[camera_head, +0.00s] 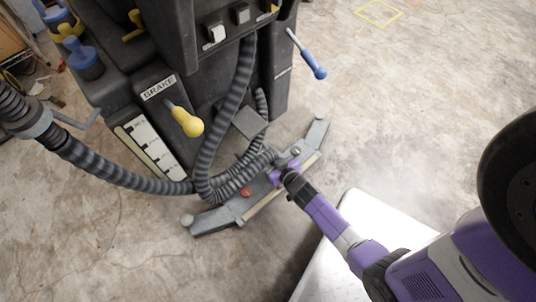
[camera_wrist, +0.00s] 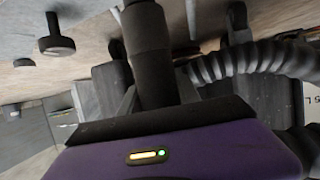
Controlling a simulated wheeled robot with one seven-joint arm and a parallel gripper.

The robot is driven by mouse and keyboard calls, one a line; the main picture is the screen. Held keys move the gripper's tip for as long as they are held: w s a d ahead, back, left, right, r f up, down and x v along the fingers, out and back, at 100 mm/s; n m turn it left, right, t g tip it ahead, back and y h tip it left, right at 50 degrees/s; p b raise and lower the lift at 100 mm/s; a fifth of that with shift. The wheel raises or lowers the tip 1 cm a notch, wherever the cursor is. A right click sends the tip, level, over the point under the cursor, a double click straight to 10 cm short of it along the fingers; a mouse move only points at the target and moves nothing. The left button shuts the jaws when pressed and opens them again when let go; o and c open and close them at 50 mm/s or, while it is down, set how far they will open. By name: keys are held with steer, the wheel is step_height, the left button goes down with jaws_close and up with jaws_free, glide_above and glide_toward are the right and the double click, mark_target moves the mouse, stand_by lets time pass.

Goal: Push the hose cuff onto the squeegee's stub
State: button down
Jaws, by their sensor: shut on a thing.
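The grey squeegee (camera_head: 213,219) lies on the concrete floor in front of the black floor machine. The ribbed grey hose (camera_head: 120,176) loops down from the machine, and its end reaches the middle of the squeegee. My gripper (camera_head: 283,172) is there, shut on the hose cuff. In the wrist view a dark smooth cylinder, apparently the cuff (camera_wrist: 147,45), stands between the fingers, with ribbed hose (camera_wrist: 255,62) to its right. The stub cannot be made out in either view, so I cannot tell whether cuff and stub touch.
The machine (camera_head: 185,60) stands close behind the squeegee. A yellow-knobbed brake lever (camera_head: 188,122) and a blue-handled lever (camera_head: 313,62) stick out from it. A red knob (camera_head: 246,192) sits on the squeegee.

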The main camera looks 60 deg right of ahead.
steer(key=shift+f+b, duration=2.1)
steer(key=shift+f, duration=0.25)
steer(key=c, duration=0.8)
jaws_free()
steer(key=shift+s+r, duration=0.1)
steer(key=p+v, duration=0.3)
steer(key=v, duration=0.4)
steer(key=shift+s+r+p, duration=0.15)
steer(key=shift+s+p, duration=0.05)
steer(key=shift+p, duration=0.15)
steer(key=shift+a, duration=0.1)
